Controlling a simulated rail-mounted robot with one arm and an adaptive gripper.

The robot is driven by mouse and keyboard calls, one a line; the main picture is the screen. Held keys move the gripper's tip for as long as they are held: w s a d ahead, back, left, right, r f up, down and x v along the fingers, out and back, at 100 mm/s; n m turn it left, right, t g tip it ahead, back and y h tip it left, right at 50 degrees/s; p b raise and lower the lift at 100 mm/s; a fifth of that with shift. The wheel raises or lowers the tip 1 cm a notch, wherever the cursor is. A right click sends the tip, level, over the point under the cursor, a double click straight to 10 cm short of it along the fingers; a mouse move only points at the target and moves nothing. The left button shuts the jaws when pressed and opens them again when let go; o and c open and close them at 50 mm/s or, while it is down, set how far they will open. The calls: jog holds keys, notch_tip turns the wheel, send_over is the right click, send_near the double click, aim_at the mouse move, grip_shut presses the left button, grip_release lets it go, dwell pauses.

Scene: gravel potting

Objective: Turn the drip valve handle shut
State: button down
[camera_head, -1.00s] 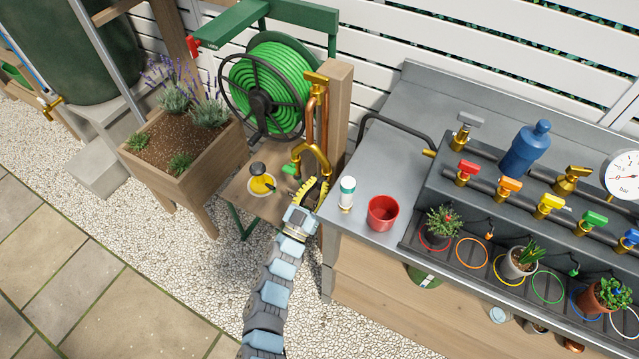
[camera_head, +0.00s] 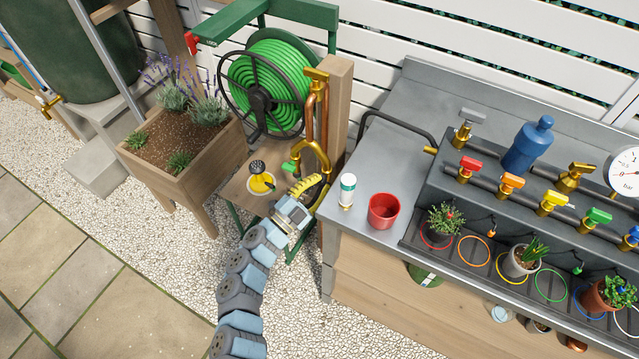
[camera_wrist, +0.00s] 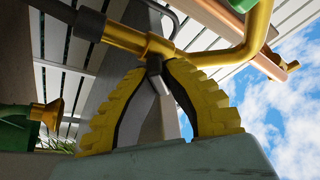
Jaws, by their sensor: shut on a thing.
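A brass pipe with a tee fitting (camera_wrist: 155,44) runs across the wrist view, with a black hose on its left end. A small dark handle (camera_wrist: 153,66) hangs below the tee. My gripper (camera_wrist: 157,68) has its yellow ribbed fingertips closed around this handle; a grey piece shows between the fingers, and I cannot tell whether it belongs to the handle. In the head view my gripper (camera_head: 316,184) is at the brass gooseneck pipe (camera_head: 322,150), beside the wooden post. Its fingers hide the handle there.
The bench to the right carries a white bottle (camera_head: 347,191), a red cup (camera_head: 383,210) and several coloured valves. Gravel lies open below.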

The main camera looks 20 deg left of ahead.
jog(key=m+g, duration=0.1)
jog(key=m, duration=0.2)
jog(key=m+g+b, duration=0.1)
jog(key=m, duration=0.2)
jog(key=shift+d+f+m+h, duration=0.1)
jog(key=shift+f+m+h, duration=0.1)
jog(key=shift+m+h, duration=0.15)
jog(key=shift+m+g+b, duration=0.45)
jog(key=shift+m+g, duration=0.45)
jog(key=shift+m, duration=0.85)
jog(key=c, duration=1.1)
grip_release()
jog(key=shift+w, duration=0.1)
